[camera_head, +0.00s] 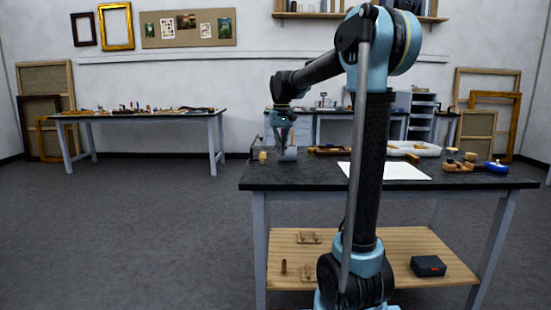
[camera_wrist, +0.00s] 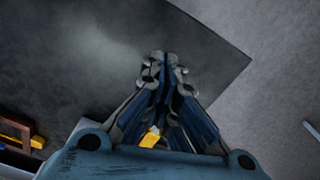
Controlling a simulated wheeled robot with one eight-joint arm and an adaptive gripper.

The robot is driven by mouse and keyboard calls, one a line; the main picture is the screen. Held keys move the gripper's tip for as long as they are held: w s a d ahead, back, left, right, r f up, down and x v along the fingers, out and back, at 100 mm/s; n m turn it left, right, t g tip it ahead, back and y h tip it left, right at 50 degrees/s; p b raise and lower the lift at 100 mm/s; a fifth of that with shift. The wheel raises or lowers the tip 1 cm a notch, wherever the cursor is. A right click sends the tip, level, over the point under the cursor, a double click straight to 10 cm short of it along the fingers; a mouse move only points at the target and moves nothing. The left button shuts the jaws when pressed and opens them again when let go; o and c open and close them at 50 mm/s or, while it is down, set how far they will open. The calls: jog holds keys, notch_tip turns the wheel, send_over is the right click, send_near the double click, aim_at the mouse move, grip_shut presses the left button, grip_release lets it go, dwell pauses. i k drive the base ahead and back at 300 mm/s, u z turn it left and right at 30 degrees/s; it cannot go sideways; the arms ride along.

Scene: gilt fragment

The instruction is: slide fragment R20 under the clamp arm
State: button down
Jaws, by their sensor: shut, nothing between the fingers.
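My gripper (camera_head: 285,152) is low over the left part of the dark-topped workbench (camera_head: 310,181). In the wrist view its fingers (camera_wrist: 163,62) are together at the tips, with nothing between them. A small gold piece (camera_wrist: 149,138) shows behind the fingers, near the palm in the picture. In the head view a small gold block (camera_head: 263,156) stands on the bench just left of my gripper. I cannot read any label, so I cannot tell which piece is fragment R20. I cannot make out the clamp arm clearly.
A white sheet (camera_head: 404,172) lies mid-bench, partly behind my arm. A brown tray (camera_head: 333,151) and a white tray (camera_head: 428,152) stand at the back. The front-left benchtop is clear.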

aim_at(263, 154)
jog(key=k, duration=0.6)
jog(key=u, duration=0.45)
jog(key=i, duration=1.85)
jog(key=z, duration=0.5)
